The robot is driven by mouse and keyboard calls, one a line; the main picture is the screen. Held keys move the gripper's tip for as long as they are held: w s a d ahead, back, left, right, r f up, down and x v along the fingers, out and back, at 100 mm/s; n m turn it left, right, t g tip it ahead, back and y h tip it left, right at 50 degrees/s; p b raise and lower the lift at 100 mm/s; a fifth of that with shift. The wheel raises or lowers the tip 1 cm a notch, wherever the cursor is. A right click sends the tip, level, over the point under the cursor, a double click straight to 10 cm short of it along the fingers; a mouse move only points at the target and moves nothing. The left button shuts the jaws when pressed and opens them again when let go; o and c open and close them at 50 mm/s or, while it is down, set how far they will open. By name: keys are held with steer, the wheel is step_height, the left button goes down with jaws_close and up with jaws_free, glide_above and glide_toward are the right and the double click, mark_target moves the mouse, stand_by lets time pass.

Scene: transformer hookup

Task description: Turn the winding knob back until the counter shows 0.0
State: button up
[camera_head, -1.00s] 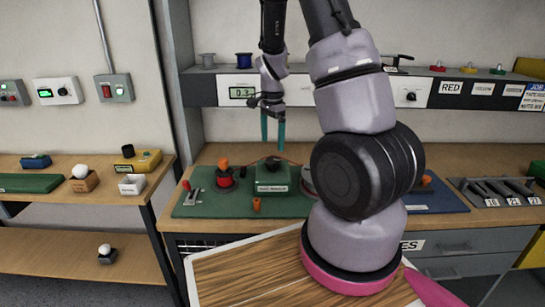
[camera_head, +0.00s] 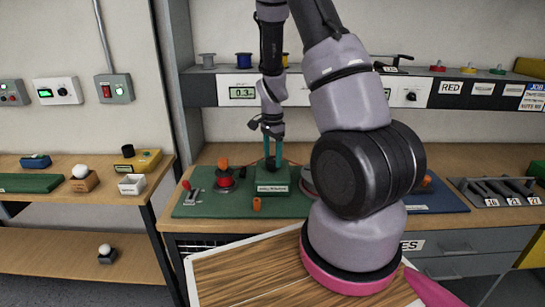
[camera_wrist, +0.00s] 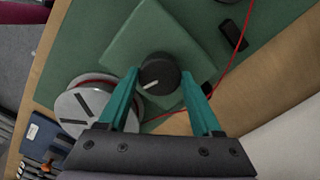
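The winding knob (camera_wrist: 160,74) is a dark round knob with a white pointer mark. It sits on top of a green box (camera_head: 272,180) on the green mat (camera_head: 201,207). My gripper (camera_head: 273,159) points down at the knob from above. In the wrist view my gripper (camera_wrist: 168,84) has its two teal fingers apart, one on either side of the knob. I cannot tell whether either finger touches it. The counter (camera_head: 242,92) on the shelf front appears to read 0.3.
A red part with an orange top (camera_head: 224,174) stands left of the green box. An orange peg (camera_head: 256,203) stands in front. A silver spool (camera_wrist: 82,107) is close beside the box in the wrist view. A thin red wire (camera_wrist: 240,37) crosses the mat.

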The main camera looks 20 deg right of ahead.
stand_by(0.3)
steer(key=n, duration=0.8)
steer(key=shift+n, duration=0.3)
steer(key=n, duration=0.4)
steer(key=shift+n, duration=2.5)
steer(key=o, duration=1.4)
